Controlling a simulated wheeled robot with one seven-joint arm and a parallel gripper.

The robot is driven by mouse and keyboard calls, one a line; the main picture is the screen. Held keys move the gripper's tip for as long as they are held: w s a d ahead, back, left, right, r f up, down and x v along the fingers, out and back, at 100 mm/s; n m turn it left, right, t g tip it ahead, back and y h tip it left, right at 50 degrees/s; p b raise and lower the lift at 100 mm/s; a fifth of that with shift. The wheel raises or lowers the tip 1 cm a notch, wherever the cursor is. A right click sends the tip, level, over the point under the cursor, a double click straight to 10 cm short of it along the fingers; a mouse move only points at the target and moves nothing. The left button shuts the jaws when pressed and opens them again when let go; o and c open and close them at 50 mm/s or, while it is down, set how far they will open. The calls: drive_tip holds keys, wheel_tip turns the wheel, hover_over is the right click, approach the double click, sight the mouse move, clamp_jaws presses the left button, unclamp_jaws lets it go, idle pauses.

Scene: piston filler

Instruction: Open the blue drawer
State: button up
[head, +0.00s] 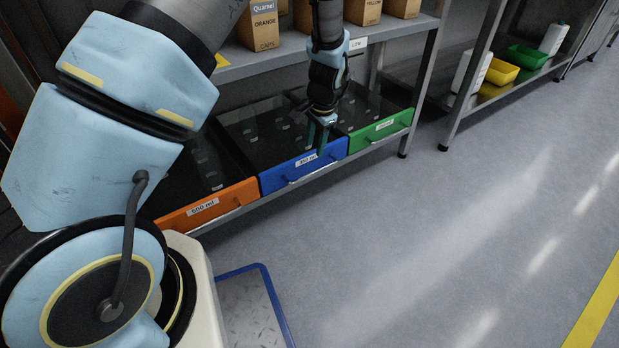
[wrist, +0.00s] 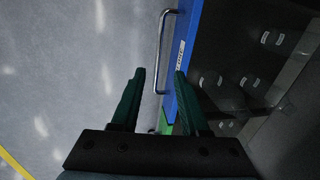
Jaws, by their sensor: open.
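The blue drawer (head: 300,173) sits in the lower shelf between an orange and a green drawer, its front in line with theirs. Its metal bar handle shows in the wrist view (wrist: 162,52), standing off the blue front (wrist: 186,60). My gripper (head: 319,146) is above the right part of the blue drawer front in the head view. In the wrist view my gripper (wrist: 160,80) is open, with nothing between its fingers. The handle lies ahead between the two finger lines; I cannot tell whether a finger touches it.
The orange drawer (head: 208,207) is on the left and the green drawer (head: 380,132) on the right. Cardboard boxes (head: 262,24) stand on the shelf above. The floor (head: 430,240) in front is clear. A blue-edged metal platform (head: 250,300) is at bottom centre.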

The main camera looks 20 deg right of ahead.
sight(311, 173)
drive_tip(key=f+b, duration=0.1)
drive_tip(key=f, duration=0.2)
drive_tip(key=w+f+b, duration=0.1)
drive_tip(key=f, duration=0.3)
drive_tip(key=w+f+b, duration=0.1)
drive_tip(key=f+b, duration=0.1)
drive_tip(key=f, duration=0.2)
drive_tip(key=shift+f, duration=0.2)
clamp_jaws()
idle(1.1)
